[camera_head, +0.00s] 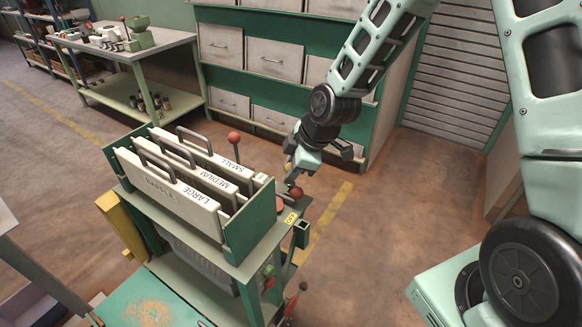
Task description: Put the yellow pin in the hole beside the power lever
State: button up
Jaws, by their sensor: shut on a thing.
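My gripper (296,164) is at the right rear side of the green hopper stand, just above its end. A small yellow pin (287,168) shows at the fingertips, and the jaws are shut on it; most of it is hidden. A red ball knob (296,192) sits just below the gripper. Another red ball knob on a dark upright rod (234,138) stands behind the hopper plates. A red-tipped lever (303,286) is low at the stand's front right. I cannot tell which is the power lever, and no hole can be made out.
The green hopper stand (249,226) holds white handled plates marked LARGE (170,196), MEDIUM and SMALL. Green drawer cabinets (288,88) stand behind, with a workbench (135,48) at back left. The floor right of the stand (370,230) is clear.

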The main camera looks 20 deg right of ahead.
jog(key=shift+f+b, duration=0.65)
jog(key=shift+f, duration=0.35)
jog(key=o, duration=1.1)
jog(key=shift+s, duration=0.1)
jog(key=shift+s+f, duration=0.1)
jog(key=shift+s, duration=0.05)
jog(key=p+v, duration=0.1)
jog(key=v, duration=0.4)
jog(key=p+v, duration=0.2)
jog(key=v, duration=0.4)
jog(key=p+v, duration=0.2)
jog(key=v, duration=0.4)
jog(key=shift+w+d+r, duration=0.2)
jog(key=shift+w+r, duration=0.1)
jog(key=shift+r, duration=0.05)
jog(key=p+v, duration=0.9)
jog(key=p, duration=0.3)
